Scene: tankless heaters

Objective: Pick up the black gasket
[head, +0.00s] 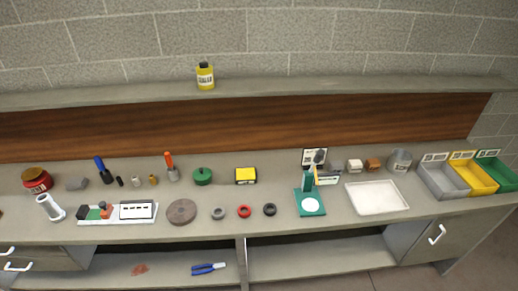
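The black gasket (269,210) is a small dark ring lying flat on the workbench top near its front edge, in the head view. A red ring (244,211) lies just to its left, and a grey ring (218,213) lies left of that. The green stand (310,203) with a white disc is to its right. The gasket looks uncovered and apart from its neighbours. Neither of my grippers shows in the head view.
The workbench also holds a brown disc (182,212), a yellow box (246,175), a white tray (377,198) and grey, yellow and green bins (443,181). A yellow bottle (205,76) stands on the shelf above. Blue-handled pliers (208,269) lie on the lower shelf.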

